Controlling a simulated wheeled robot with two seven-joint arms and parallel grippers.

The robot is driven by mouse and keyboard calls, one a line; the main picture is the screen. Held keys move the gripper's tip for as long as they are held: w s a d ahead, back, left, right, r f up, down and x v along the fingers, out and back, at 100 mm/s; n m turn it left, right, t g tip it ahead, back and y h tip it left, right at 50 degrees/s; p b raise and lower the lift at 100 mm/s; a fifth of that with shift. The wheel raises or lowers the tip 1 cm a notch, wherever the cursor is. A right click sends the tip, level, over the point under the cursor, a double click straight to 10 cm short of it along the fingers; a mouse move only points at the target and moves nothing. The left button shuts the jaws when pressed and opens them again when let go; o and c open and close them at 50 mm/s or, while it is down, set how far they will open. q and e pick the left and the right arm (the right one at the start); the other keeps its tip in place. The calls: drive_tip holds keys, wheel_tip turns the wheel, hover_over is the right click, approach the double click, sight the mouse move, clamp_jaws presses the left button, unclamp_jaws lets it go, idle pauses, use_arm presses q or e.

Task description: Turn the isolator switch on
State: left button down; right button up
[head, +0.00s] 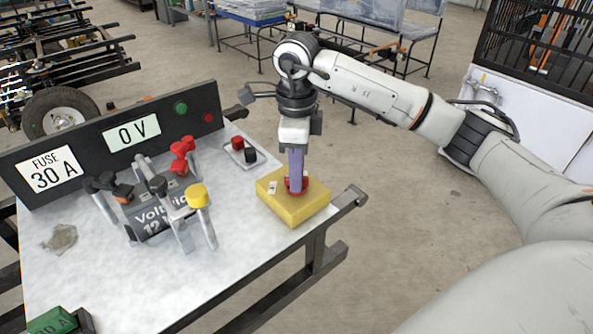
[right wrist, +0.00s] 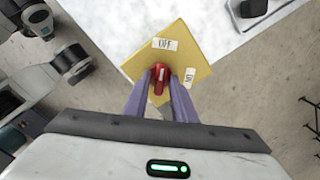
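The isolator switch is a yellow box (head: 303,212) with a red rotary knob (right wrist: 161,76), at the right end of the white board. In the right wrist view the box (right wrist: 190,50) carries an OFF label (right wrist: 165,44) above the knob and an ON label (right wrist: 189,77) to its right. The knob's pale mark points roughly up, toward OFF. My right gripper (right wrist: 160,82) reaches down to the box, its purple fingers close in on either side of the knob and seemingly against it. The fingers partly hide the knob in the head view (head: 305,183). My left gripper is not in view.
A panel (head: 130,135) reading FUSE 30 A and 0 V stands at the board's back. Lever switches with a yellow knob (head: 197,196), red clips (head: 182,155) and a terminal block (head: 244,150) are left of the box. The board's right edge is close to the box.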

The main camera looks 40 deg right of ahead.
clamp_jaws()
